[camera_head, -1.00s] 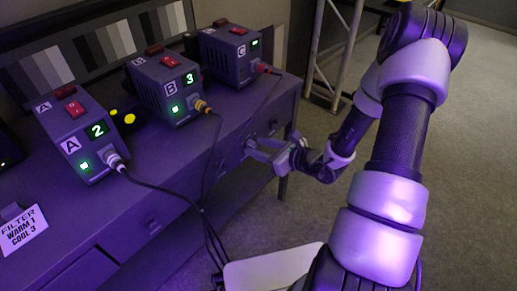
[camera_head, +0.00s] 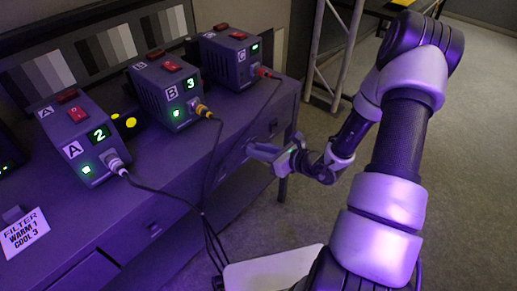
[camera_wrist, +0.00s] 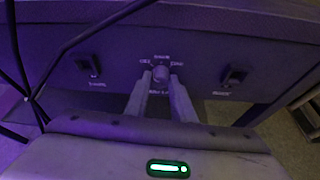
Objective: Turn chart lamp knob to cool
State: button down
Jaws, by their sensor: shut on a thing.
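The knob (camera_wrist: 161,73) is a small round grey knob on the front face of the desk. Small white labels sit to its left, above and to its right, with another label below; they are too blurred to read surely. In the wrist view the two fingers of my gripper (camera_wrist: 160,78) stand on either side of the knob, shut on it. The knob's pointer cannot be made out. In the head view my gripper (camera_head: 252,150) reaches the desk front at its right end, and the knob is hidden there.
A rocker switch (camera_wrist: 88,66) is left of the knob and another switch (camera_wrist: 234,77) is right of it. Dark cables (camera_wrist: 24,70) hang at the left. Several lamp boxes (camera_head: 165,95) stand on the desk (camera_head: 120,215). A card (camera_head: 25,233) reads "FILTER WARM 1 COOL 3".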

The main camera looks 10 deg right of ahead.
jog(key=shift+w+d+f+m+g+y+p, duration=0.2)
jog(key=shift+m+y, duration=1.05)
jog(key=shift+m, duration=1.2)
jog(key=shift+s+d+f+m+g+y+p, duration=0.2)
jog(key=shift+m+y, duration=1)
jog(key=shift+m, duration=1.2)
jog(key=shift+w+f+m+g+y+p, duration=0.1)
jog(key=shift+w+f+m+y+p, duration=0.15)
jog(key=shift+m+y, duration=1.6)
jog(key=shift+m+h, duration=0.5)
jog(key=shift+m, duration=0.3)
jog(key=c, duration=1.5)
grip_release()
jog(key=shift+c, duration=0.2)
jog(key=p+v, duration=0.1)
jog(key=v, duration=1.6)
jog(key=shift+s, duration=0.15)
